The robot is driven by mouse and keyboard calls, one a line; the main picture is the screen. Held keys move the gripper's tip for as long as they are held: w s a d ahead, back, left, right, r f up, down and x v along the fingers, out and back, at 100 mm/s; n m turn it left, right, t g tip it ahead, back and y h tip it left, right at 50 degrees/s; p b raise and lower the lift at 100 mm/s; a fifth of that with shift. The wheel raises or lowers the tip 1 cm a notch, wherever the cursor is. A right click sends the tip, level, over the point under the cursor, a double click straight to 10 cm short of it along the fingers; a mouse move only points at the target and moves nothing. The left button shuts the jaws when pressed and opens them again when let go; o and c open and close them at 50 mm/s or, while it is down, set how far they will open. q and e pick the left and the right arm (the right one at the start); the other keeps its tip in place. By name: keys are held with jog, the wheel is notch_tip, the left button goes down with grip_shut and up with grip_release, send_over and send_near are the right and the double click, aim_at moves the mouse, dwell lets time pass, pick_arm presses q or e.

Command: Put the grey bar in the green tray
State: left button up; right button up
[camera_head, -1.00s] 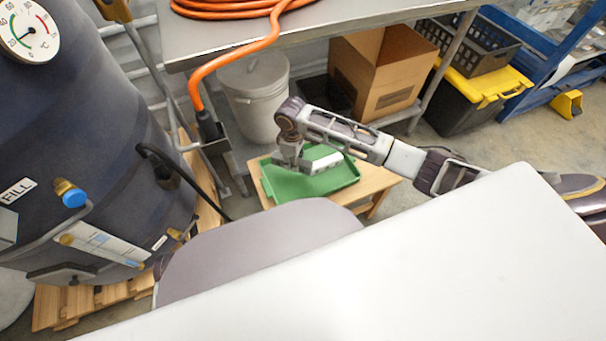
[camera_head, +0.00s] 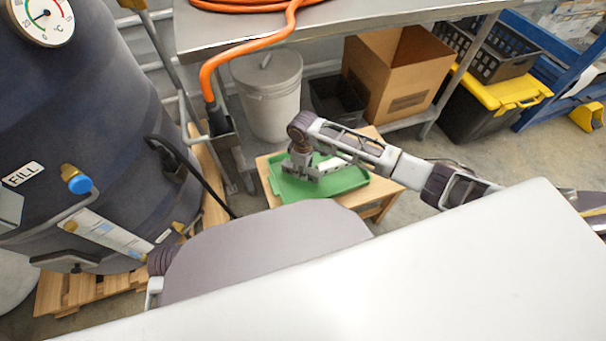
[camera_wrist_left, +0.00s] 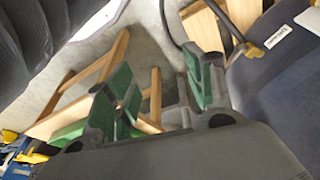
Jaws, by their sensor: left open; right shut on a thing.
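The green tray (camera_head: 348,184) lies on a small wooden stool in the head view. My right gripper (camera_head: 304,170) is over the tray's left part, pointing down, and is shut on the grey bar (camera_head: 326,168). The bar looks low, within the tray's outline; I cannot tell whether it touches the tray floor. The gripper hides the bar's left end. My left gripper (camera_wrist_left: 162,88) is open and empty in the left wrist view, with green pads on its fingers. A strip of the green tray (camera_wrist_left: 70,132) shows left of it.
The wooden stool (camera_head: 390,177) stands before a metal bench (camera_head: 340,22). A white bucket (camera_head: 268,100) and a cardboard box (camera_head: 400,80) are behind the tray. A dark tank (camera_head: 90,130) with a black hose stands at the left.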

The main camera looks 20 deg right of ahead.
notch_tip(320, 180, down, 3)
jog(key=shift+r+b, duration=0.1)
jog(key=shift+b, duration=0.4)
jog(key=shift+f, duration=0.25)
pick_arm(q)
jog(key=shift+d+r, duration=0.2)
jog(key=shift+r, duration=0.95)
jog(key=shift+f, duration=0.1)
pick_arm(e)
jog(key=shift+f, duration=0.1)
jog(key=o, duration=1.1)
pick_arm(q)
jog(key=shift+f, duration=0.1)
pick_arm(e)
jog(key=shift+r, duration=0.8)
pick_arm(q)
jog(key=shift+g+y, duration=0.3)
jog(key=f+p, duration=0.2)
jog(key=a+f+p, duration=0.1)
jog(key=f, duration=0.2)
jog(key=shift+s+a+f+p, duration=0.1)
jog(key=shift+s+p, duration=0.1)
jog(key=shift+p, duration=0.2)
pick_arm(e)
notch_tip(320, 180, up, 11)
jog(key=shift+f, duration=0.2)
